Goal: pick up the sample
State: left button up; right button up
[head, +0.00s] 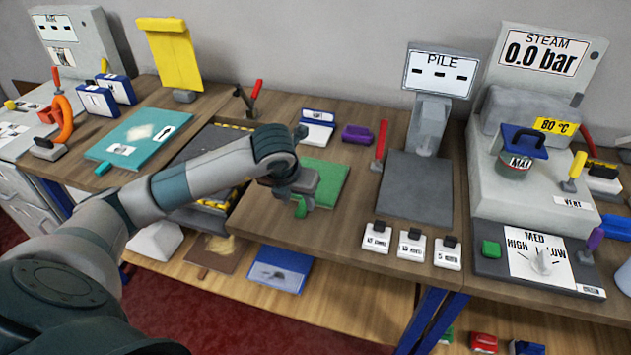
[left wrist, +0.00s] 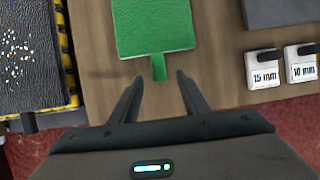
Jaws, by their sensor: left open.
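The sample is most likely the green square (head: 328,180) with a small tab, lying flat on the wooden bench in the head view. In the left wrist view the green square (left wrist: 155,27) is at the top, with its tab (left wrist: 158,68) pointing toward my gripper. My left gripper (left wrist: 155,88) is open, its two fingers on either side of the tab's end and apart from it. In the head view my left gripper (head: 301,205) hides part of the square's near left side. My right gripper is not in view.
A grey plate (head: 415,188) with the PILE display (head: 440,73) stands right of the green square. Small labelled blocks (head: 411,245) line the front edge. A dark tray with yellow-black edging (head: 215,140) lies left. A red-handled lever (head: 381,143) stands nearby.

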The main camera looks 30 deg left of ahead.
aim_at(301, 210)
pick_arm(q)
jog(key=p+x, duration=0.1)
jog(key=x, duration=0.2)
jog(key=shift+s+p, duration=0.15)
jog(key=shift+p, duration=0.15)
jog(key=shift+f, duration=0.4)
jog(key=shift+w+f, duration=0.3)
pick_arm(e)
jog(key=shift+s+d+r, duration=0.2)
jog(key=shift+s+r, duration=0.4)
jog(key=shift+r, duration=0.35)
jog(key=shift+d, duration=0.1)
pick_arm(q)
jog(key=shift+c, duration=0.7)
grip_shut()
